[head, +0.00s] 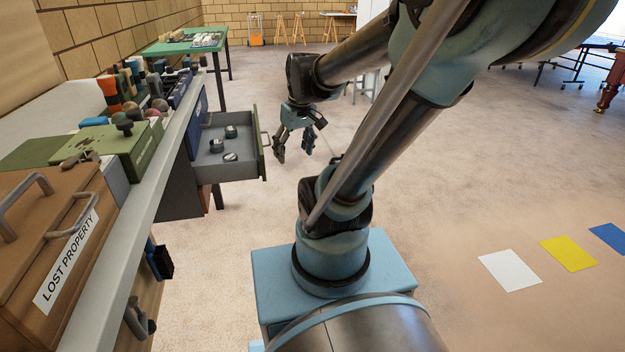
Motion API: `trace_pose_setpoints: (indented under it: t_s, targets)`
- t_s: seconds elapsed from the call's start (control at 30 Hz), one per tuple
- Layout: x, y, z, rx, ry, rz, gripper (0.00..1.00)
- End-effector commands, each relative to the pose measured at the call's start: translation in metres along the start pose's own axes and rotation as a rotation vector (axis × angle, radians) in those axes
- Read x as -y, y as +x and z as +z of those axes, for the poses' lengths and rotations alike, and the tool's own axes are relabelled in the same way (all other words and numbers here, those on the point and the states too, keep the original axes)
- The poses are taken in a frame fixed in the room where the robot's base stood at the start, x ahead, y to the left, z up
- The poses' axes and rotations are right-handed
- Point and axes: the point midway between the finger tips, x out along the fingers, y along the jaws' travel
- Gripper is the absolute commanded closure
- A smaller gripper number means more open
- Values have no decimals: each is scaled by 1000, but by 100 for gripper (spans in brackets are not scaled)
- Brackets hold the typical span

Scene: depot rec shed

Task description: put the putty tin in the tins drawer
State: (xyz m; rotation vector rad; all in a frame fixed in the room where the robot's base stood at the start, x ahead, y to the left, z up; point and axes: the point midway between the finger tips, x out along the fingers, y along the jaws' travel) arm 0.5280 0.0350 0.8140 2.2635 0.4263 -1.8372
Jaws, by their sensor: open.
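An open drawer (240,172) with a grey inside and a green front sticks out from under the bench. It holds small round dark tins: one at the back (231,131), one at the left (216,146) and one with a pale top nearer the front (230,157). I cannot read labels, so I cannot tell whether this is the tins drawer or whether one of these is the putty tin. My gripper (293,154) is open, fingers pointing down, with nothing seen between them. It is to the right of the drawer front, apart from it.
A long pale bench (147,203) runs along the left, with a brown box marked LOST PROPERTY (25,268), a green case (120,150) and clutter. A green table (183,46) stands beyond. The floor right of the drawer is clear, with white, yellow and blue floor patches.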

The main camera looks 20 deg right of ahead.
Motion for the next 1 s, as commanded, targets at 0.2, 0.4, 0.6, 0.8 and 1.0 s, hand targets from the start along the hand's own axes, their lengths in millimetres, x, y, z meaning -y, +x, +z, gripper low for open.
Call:
trace_pose_setpoints:
  t_s: [0.2, 0.4, 0.6, 0.8, 1.0]
  targets:
    - [-1, 10, 58, 9, 150, 47, 30]
    - [-3, 22, 95, 13, 261, 83, 30]
    - [-1, 28, 110, 13, 310, 100, 30]
    - [-2, 28, 111, 13, 315, 102, 30]
    - [-2, 28, 111, 13, 314, 101, 35]
